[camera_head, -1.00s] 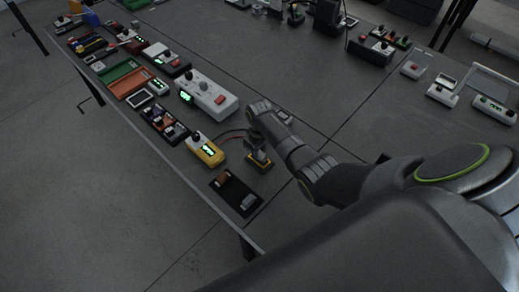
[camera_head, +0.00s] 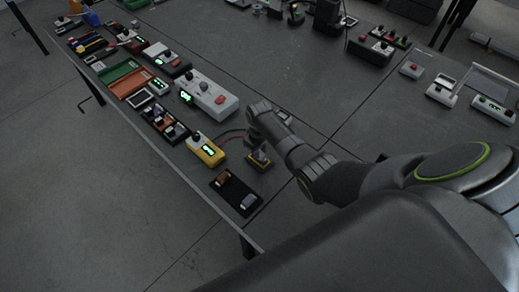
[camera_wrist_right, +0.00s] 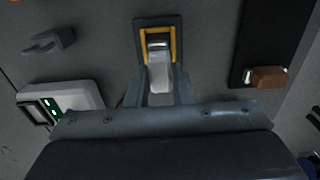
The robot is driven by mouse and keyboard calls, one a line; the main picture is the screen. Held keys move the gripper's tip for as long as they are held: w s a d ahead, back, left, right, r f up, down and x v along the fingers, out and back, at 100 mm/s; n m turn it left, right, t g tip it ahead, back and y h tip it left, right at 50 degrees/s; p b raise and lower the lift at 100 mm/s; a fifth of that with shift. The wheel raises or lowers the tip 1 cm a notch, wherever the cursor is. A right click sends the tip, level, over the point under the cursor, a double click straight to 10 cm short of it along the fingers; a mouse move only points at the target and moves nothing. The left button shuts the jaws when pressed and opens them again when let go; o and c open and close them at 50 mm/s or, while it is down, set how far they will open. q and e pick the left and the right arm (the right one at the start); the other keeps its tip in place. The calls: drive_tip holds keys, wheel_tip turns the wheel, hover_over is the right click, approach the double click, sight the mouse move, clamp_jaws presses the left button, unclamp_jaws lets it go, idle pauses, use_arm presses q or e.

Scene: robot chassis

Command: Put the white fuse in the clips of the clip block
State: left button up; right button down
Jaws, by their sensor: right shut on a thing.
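The white fuse (camera_wrist_right: 158,76) shows between the two fingers of my right gripper (camera_wrist_right: 159,88) in the right wrist view, and the gripper is shut on it. The clip block (camera_wrist_right: 173,24), dark with a yellow outline, lies straight beyond the fingers. The fuse's far end overlaps the block in this view; I cannot tell whether it sits in the clips. In the head view the clip block (camera_head: 260,161) is on the table just below my right gripper (camera_head: 255,147), which hides the fuse there. My left gripper is not in view.
A black board (camera_head: 236,193) with a brown part and a pale part lies close by, near the table edge. A yellow meter (camera_head: 206,150) with a lit display stands to the left, with red and black leads.

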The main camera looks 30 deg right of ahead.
drive_tip(key=shift+f+b, duration=0.75)
drive_tip(key=shift+f, duration=0.2)
drive_tip(key=c, duration=1.2)
unclamp_jaws()
drive_tip(key=shift+r, duration=0.15)
wheel_tip(320, 180, up, 17)
drive_tip(key=shift+r+b, duration=0.1)
drive_tip(key=shift+b, duration=0.35)
